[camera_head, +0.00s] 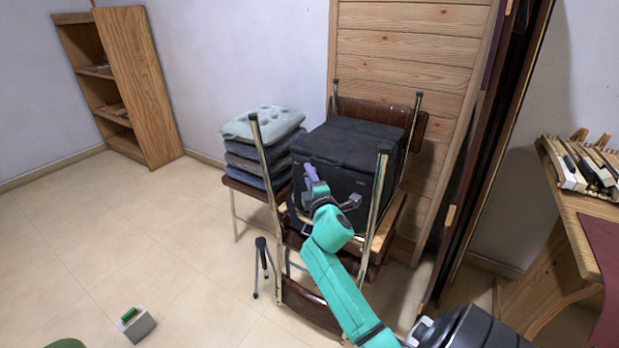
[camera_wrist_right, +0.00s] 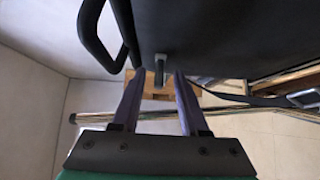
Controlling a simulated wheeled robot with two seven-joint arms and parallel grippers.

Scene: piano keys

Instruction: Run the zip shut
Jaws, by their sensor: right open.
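A black box-shaped bag (camera_head: 345,155) stands on a folding chair with a brown seat and metal legs. In the right wrist view the dark side of the bag (camera_wrist_right: 225,35) fills the top. A small grey tab that looks like the zip pull (camera_wrist_right: 160,66) hangs at the bag's edge. My right gripper (camera_head: 310,174) is at the bag's front face. In the wrist view its purple fingers (camera_wrist_right: 158,80) are open, one on each side of the tab, with gaps between. The zip's track cannot be made out. My left gripper is not in view.
Folded cushions (camera_head: 262,150) are stacked left of the bag. Upright metal chair legs (camera_head: 377,205) rise close to my right arm. In the wrist view a black handle loop (camera_wrist_right: 103,40) and a strap (camera_wrist_right: 235,97) are near the fingers. Open floor lies left.

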